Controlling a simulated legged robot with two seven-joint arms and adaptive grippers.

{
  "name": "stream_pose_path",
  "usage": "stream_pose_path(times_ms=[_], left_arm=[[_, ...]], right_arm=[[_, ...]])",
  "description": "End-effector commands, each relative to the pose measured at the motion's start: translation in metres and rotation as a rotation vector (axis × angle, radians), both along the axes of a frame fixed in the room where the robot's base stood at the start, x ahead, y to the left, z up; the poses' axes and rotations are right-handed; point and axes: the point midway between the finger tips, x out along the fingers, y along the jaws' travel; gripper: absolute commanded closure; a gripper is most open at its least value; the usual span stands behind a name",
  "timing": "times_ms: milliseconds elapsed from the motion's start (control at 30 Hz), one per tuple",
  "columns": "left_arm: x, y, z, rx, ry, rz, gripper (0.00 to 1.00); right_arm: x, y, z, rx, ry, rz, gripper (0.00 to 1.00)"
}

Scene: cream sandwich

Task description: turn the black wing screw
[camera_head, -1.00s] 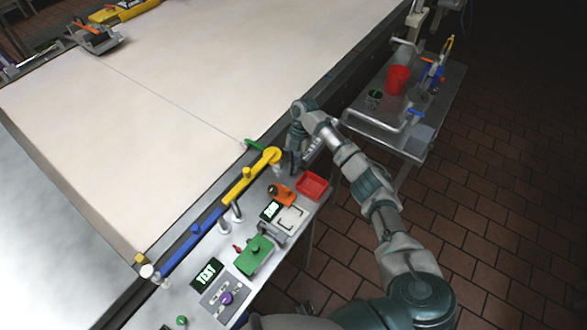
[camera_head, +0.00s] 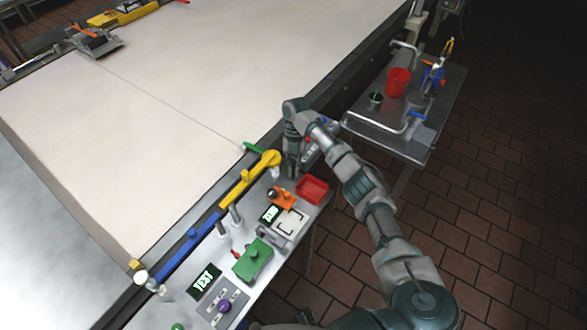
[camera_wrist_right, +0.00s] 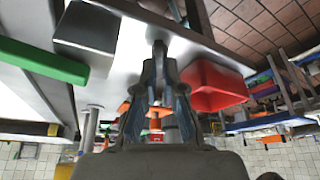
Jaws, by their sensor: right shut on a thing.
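My right gripper (camera_head: 291,170) points down at the far end of the metal side table, beside the red tray (camera_head: 312,189). In the right wrist view its fingers (camera_wrist_right: 160,72) are closed together around a small dark upright piece, which looks like the black wing screw (camera_wrist_right: 159,50). The screw stands by the edge of a pale metal surface. In the head view the screw is hidden by my gripper and wrist. My left gripper is not in view.
An orange part (camera_head: 281,198) and a green block (camera_head: 252,258) stand on the side table. A yellow lever (camera_head: 247,178) and a blue bar (camera_head: 188,246) run along the wide pale belt (camera_head: 190,100). A cart with a red cup (camera_head: 397,82) stands beyond my arm.

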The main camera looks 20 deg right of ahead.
Motion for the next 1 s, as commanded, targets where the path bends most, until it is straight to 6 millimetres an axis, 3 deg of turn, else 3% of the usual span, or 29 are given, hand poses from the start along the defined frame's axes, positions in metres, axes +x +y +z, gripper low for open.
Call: stream_pose_path(times_ms=[100,200,233,667,767,1000], left_arm=[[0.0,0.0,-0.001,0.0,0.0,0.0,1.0],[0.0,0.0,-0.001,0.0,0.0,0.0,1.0],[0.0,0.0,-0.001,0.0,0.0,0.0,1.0],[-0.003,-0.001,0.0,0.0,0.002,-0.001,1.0],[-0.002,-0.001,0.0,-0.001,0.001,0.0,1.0],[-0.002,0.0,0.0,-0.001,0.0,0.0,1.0]], right_arm=[[-0.002,0.0,-0.005,-0.003,0.006,-0.001,1.0],[-0.002,0.0,-0.005,-0.002,0.006,-0.001,0.72],[-0.002,0.0,-0.005,-0.003,0.006,-0.001,0.67],[0.0,-0.001,0.003,-0.002,0.0,-0.001,0.67],[0.005,-0.003,0.016,-0.003,-0.002,-0.001,0.67],[0.026,-0.013,0.067,-0.004,0.002,-0.005,0.67]])
